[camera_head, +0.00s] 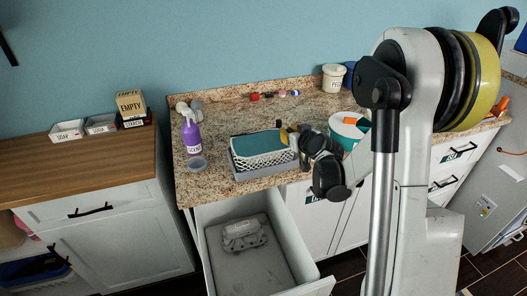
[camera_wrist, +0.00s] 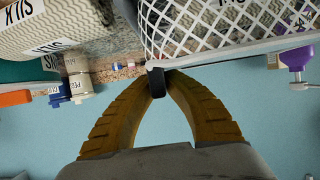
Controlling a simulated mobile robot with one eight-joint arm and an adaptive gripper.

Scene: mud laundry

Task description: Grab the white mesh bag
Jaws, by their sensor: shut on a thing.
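The white mesh bag (camera_head: 265,160) sits in a grey tray on the granite counter, with a teal surface on top. Its white lattice (camera_wrist: 225,25) fills the upper right of the wrist view, which looks upside down. My gripper (camera_head: 284,135) is at the bag's right rear side, its yellow fingers partly hidden by my wrist. In the wrist view my gripper (camera_wrist: 157,80) has its fingertips together at the bag's rim, shut on it.
Below the counter an open drawer (camera_head: 285,235) juts out, holding an egg carton (camera_head: 242,235). A wooden counter (camera_head: 80,160) lies left.

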